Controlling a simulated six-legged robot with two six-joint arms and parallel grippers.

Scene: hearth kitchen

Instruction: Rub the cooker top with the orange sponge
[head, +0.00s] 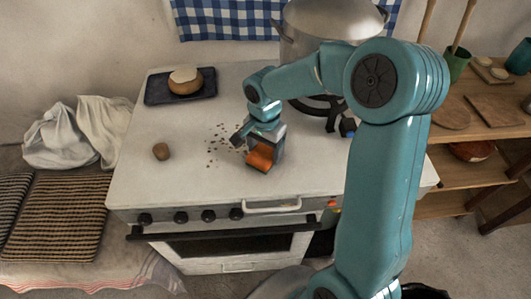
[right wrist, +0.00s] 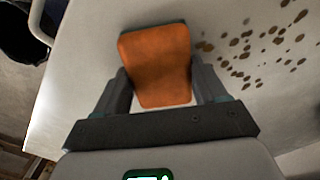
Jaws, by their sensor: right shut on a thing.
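The orange sponge (head: 260,157) is in my right gripper (head: 264,147), low over the white cooker top (head: 200,180). In the right wrist view the sponge (right wrist: 157,60) sits between the two fingers of the right gripper (right wrist: 165,90), which are shut on its sides. I cannot tell whether the sponge touches the surface. A scatter of dark brown spots (head: 218,138) lies on the cooker top just left of the sponge. The spots (right wrist: 262,45) also show at the right of the right wrist view. My left gripper is not in view.
A dark tray (head: 152,95) with a round bread-like item (head: 185,80) lies at the back left of the cooker. A small brown round thing (head: 161,151) lies at the left. A large pot (head: 330,22) stands behind my right arm. The front left of the top is clear.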

